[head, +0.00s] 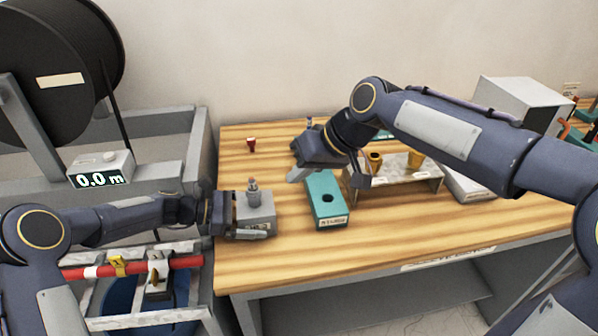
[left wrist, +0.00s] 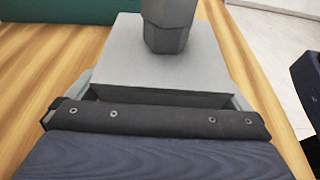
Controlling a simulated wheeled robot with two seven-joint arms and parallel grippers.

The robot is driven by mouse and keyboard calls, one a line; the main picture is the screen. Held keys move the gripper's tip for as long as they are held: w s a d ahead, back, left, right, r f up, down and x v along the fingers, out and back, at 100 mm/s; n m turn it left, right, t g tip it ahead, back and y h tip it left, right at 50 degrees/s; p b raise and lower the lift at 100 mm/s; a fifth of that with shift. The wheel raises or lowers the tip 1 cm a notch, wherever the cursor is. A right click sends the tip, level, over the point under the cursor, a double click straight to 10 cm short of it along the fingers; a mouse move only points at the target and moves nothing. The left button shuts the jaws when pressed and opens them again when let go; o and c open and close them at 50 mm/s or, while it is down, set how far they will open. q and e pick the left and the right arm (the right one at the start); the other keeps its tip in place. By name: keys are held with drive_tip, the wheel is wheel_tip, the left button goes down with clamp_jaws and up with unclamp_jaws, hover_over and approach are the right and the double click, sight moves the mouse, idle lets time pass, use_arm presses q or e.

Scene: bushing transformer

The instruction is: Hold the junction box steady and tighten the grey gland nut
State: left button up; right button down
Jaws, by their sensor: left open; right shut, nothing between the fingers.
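The grey junction box (head: 258,214) stands on the wooden table near its front left. The grey gland nut (head: 253,192) sits upright on its top; it also shows at the top of the left wrist view (left wrist: 169,28). My left gripper (head: 236,216) is at the left side of the box, open, with a finger on each side of it. Whether the fingers touch the box I cannot tell. My right gripper (head: 300,172) is shut and empty, above the table behind the teal block and to the right of the nut.
A teal block (head: 322,190) with a dark hole stands right of the box. A grey rack (head: 398,187) with yellow fittings is further right. A small red piece (head: 251,145) stands at the back. A cable drum (head: 60,60) and length counter (head: 101,168) are at left.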

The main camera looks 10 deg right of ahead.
use_arm(q)
drive_tip(key=v, duration=1.2)
drive_tip(key=s+a+r+m+t+y, duration=0.1)
drive_tip(key=s+a+r+m+y, duration=0.15)
drive_tip(key=s+r+m, duration=0.4)
drive_tip(key=s+a+r+m+t+y, duration=0.1)
drive_tip(key=s+r+m+y, duration=0.2)
drive_tip(key=s, duration=0.6)
drive_tip(key=s+a+f+m+t+y, duration=0.2)
drive_tip(key=s+m, duration=0.1)
drive_tip(key=s, duration=0.5)
drive_tip(key=s+a+f+m+t+y, duration=0.1)
drive_tip(key=s+a+m+y, duration=0.1)
drive_tip(key=s, duration=0.7)
drive_tip(key=shift+a+f+m+t+y, duration=0.2)
drive_tip(key=shift+f+m+t+y, duration=0.2)
drive_tip(key=shift+m+y, duration=0.4)
use_arm(e)
drive_tip(key=s+d+f+m+h, duration=0.1)
drive_tip(key=s+d+f, duration=0.2)
drive_tip(key=s, duration=0.5)
drive_tip(key=s+d+f+m+t, duration=0.1)
drive_tip(key=s+d+f, duration=0.3)
drive_tip(key=s, duration=0.4)
drive_tip(key=s+d+f+m+t+h, duration=0.1)
drive_tip(key=s+d+f+m, duration=0.2)
drive_tip(key=s, duration=0.5)
drive_tip(key=shift+d+f+h, duration=0.2)
drive_tip(key=shift+d+h, duration=0.1)
drive_tip(key=shift+d, duration=0.45)
